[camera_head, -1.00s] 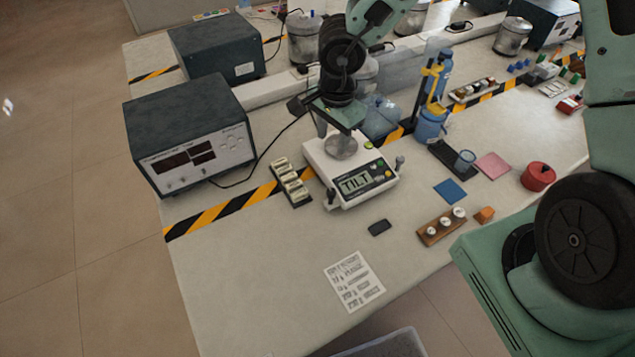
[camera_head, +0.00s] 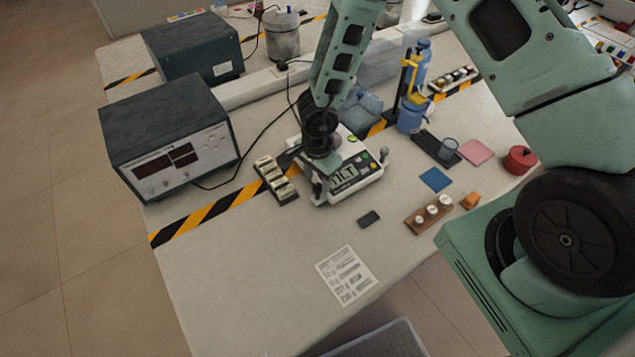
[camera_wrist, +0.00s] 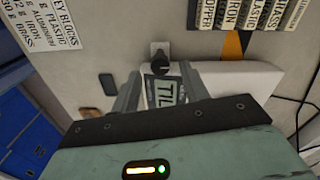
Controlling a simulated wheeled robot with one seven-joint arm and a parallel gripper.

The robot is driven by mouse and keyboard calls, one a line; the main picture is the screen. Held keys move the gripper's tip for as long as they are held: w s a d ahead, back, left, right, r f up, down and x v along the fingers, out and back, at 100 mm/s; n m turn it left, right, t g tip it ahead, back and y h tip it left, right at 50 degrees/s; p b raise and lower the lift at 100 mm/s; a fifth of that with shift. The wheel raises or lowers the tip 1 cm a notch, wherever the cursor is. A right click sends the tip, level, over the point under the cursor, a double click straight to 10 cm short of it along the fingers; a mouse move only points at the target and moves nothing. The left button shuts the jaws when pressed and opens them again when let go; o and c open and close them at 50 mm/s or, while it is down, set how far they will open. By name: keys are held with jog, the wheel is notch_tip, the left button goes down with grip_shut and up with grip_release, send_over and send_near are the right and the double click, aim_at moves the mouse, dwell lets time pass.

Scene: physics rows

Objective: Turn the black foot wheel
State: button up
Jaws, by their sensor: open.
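The white balance (camera_head: 366,182) stands on the bench, and its display (camera_head: 344,174) reads TILT. In the wrist view, the black foot wheel (camera_wrist: 160,67) is a round black knob on a small pale plate at the balance's near corner. My gripper (camera_wrist: 160,74) is open, with one finger on each side of the wheel's line. The wheel shows between the fingertips or just beyond them; I cannot tell whether they touch it. In the head view, my gripper (camera_head: 318,185) is low over the balance's front left corner and mostly hides this wheel. A grey foot (camera_head: 385,153) shows at the right corner.
A rack of labelled blocks (camera_head: 276,181) stands close left of the balance. A small black item (camera_head: 369,218) and a printed sheet (camera_head: 345,277) lie in front. A wooden holder with knobs (camera_head: 428,214) is at the right. The instrument box (camera_head: 168,135) stands further left.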

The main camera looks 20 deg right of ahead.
aim_at(318, 188)
jog(key=shift+f, duration=1.1)
grip_shut()
jog(key=m, duration=0.4)
jog(key=shift+m, duration=1.8)
